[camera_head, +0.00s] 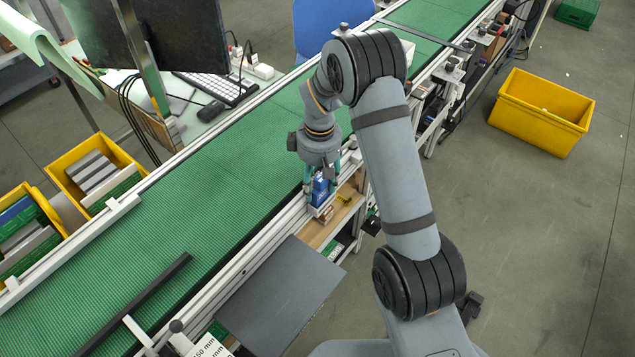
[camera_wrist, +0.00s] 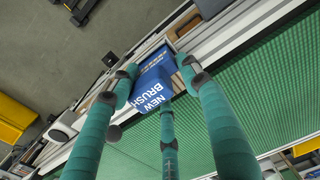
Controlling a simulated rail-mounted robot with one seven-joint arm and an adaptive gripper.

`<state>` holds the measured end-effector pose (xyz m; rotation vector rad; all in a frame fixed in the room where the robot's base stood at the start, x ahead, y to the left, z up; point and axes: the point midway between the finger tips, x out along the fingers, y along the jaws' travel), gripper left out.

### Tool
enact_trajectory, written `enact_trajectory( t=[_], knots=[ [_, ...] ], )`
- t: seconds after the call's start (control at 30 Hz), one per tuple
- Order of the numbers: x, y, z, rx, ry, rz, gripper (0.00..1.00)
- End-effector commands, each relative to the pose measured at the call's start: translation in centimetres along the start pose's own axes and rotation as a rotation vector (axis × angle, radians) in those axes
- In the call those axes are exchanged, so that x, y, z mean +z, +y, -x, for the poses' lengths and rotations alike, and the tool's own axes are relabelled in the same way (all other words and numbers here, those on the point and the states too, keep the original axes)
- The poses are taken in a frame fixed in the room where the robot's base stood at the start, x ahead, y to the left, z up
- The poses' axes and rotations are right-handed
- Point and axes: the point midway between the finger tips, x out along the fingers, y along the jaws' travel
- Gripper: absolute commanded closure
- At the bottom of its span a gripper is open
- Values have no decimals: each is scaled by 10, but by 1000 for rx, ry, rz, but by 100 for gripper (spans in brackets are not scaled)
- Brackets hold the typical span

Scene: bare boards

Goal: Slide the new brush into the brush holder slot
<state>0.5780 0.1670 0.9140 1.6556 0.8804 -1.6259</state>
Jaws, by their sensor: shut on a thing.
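The new brush is a blue block lettered "NEW BRUSH" (camera_wrist: 155,85) in the wrist view. It also shows as a small blue block (camera_head: 320,190) in the head view. My gripper (camera_head: 321,180) has teal fingers and is shut on the brush, at the near edge of the conveyor. The brush's far end is close to a small brown and light-grey fitting (camera_wrist: 184,22) on the rail, which may be the brush holder. I cannot tell whether the brush is inside the slot or only over it, and the slot opening is hidden.
The green conveyor belt (camera_head: 190,200) runs diagonally behind the gripper, bordered by metal rails. A dark grey panel (camera_head: 280,295) juts out at the front. Yellow bins (camera_head: 95,170) with blocks stand at left. A yellow crate (camera_head: 540,112) sits on the floor at right.

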Motion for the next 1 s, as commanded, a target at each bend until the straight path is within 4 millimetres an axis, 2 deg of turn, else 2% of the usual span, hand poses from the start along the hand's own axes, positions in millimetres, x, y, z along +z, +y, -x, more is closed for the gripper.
enact_trajectory(
  t=[0.33,0.37,0.7,1.0],
  knots=[
    [0,0,-10,0,0,0,80],
    [0,0,-9,0,0,0,52],
    [0,0,-8,0,0,0,32],
    [0,0,-8,1,1,1,32]
  ],
)
